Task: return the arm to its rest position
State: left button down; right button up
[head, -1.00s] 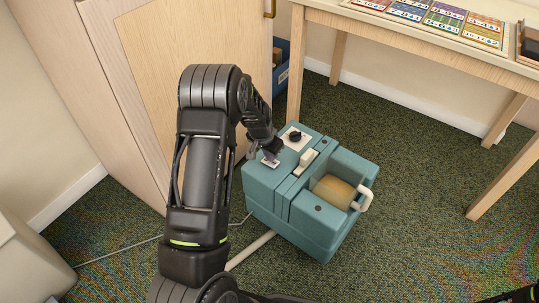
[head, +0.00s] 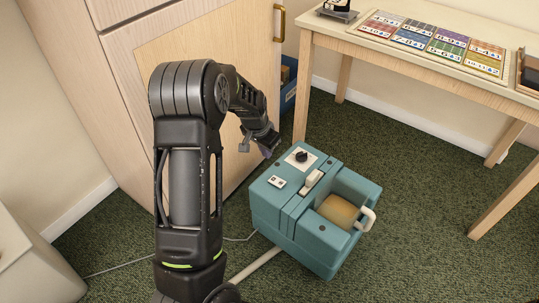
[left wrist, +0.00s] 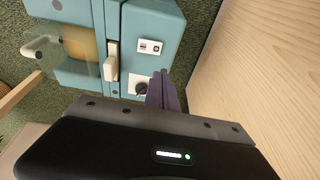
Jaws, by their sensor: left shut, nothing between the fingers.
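My left arm comes in from the lower left of the head view. My left gripper (head: 266,147) is shut and empty, in the air above and to the left of a teal machine (head: 303,262) on the carpet. Its fingers also show in the left wrist view (left wrist: 163,92), in front of the machine's dial. The machine has a black dial, a small switch plate (head: 277,182), a white lever (head: 313,179) and a yellowish roller (head: 338,210) with a white handle. The gripper appears apart from the machine. My right gripper is not in view.
A wooden cabinet (head: 190,50) stands close behind the left arm. A wooden table (head: 400,58) with several coloured cards stands at the upper right. A blue bin (head: 288,88) sits between them. A pale cable crosses the floor. Carpet at the right is open.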

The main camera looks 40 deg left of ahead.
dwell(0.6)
pick_arm(q)
jog(key=s+d+f+n, duration=0.1)
jog(key=d+f, duration=0.2)
jog(key=d, duration=0.2)
jog(key=s+d+f+n, duration=0.1)
jog(key=d+f, duration=0.3)
jog(key=d, duration=0.1)
jog(key=s+d+f+n+t+h, duration=0.1)
jog(key=s+d+f, duration=0.1)
jog(key=d+f, duration=0.2)
jog(key=shift+s+d+f, duration=0.1)
jog(key=shift+d, duration=0.5)
jog(key=s+d+f+g+h+p, duration=0.1)
jog(key=s+d+f+g+h, duration=0.15)
jog(key=s+d, duration=0.85)
jog(key=s+d+f+g+h, duration=0.1)
jog(key=s+d+f, duration=0.2)
jog(key=s+d, duration=0.8)
notch_tip(320, 180, up, 22)
jog(key=p, duration=2.2)
jog(key=shift+a+m, duration=0.3)
jog(key=shift+a, duration=0.05)
